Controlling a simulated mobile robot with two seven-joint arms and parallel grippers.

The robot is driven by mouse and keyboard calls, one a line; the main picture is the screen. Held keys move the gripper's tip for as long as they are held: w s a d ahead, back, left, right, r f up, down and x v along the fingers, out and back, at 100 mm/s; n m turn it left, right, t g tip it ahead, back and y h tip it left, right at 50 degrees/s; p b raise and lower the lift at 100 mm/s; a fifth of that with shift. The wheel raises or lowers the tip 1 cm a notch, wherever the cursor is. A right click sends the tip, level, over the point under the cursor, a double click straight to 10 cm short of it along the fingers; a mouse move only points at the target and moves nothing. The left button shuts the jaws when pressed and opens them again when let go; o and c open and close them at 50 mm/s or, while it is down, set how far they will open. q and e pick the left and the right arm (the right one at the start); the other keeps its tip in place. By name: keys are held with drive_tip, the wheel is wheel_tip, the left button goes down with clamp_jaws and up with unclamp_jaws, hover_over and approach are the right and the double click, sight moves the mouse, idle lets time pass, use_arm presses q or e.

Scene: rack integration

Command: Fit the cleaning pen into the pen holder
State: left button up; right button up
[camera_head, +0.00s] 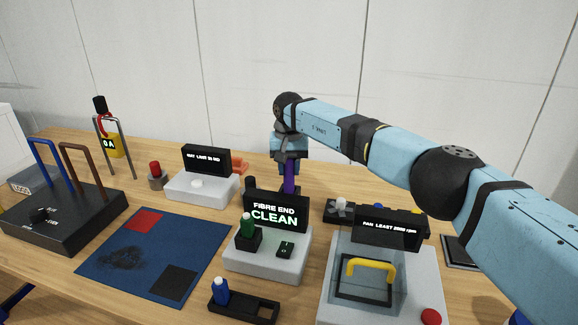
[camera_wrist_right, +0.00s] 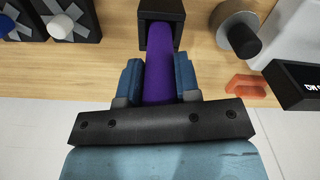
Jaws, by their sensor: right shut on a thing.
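The cleaning pen is a purple rod (camera_wrist_right: 160,80), also seen in the head view (camera_head: 290,178). My right gripper (camera_wrist_right: 158,84) is shut on it, with a blue finger on each side. In the head view, my right gripper (camera_head: 289,158) points down behind the fibre-end display and holds the pen roughly upright. The pen holder looks to be the black square block (camera_wrist_right: 161,9) in the right wrist view. The pen's far end is at or inside its mouth; how deep I cannot tell. The display hides this spot in the head view. My left gripper is not in view.
The "FIBRE END CLEAN" display (camera_head: 276,212) stands in front of the pen. A grey round base with a black knob (camera_wrist_right: 239,36) is close beside the holder. Black modules with knobs (camera_wrist_right: 66,22) lie on the other side. Orange clips (camera_wrist_right: 245,86) lie nearby.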

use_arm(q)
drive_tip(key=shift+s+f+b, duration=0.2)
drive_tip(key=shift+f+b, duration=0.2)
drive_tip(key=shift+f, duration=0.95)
use_arm(e)
drive_tip(key=shift+f, duration=0.8)
drive_tip(key=o, duration=1)
drive_tip(key=shift+r, duration=0.1)
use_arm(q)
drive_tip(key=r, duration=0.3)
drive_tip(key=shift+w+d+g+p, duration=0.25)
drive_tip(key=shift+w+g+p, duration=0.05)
use_arm(e)
wheel_tip(320, 180, up, 14)
drive_tip(key=shift+r, duration=0.1)
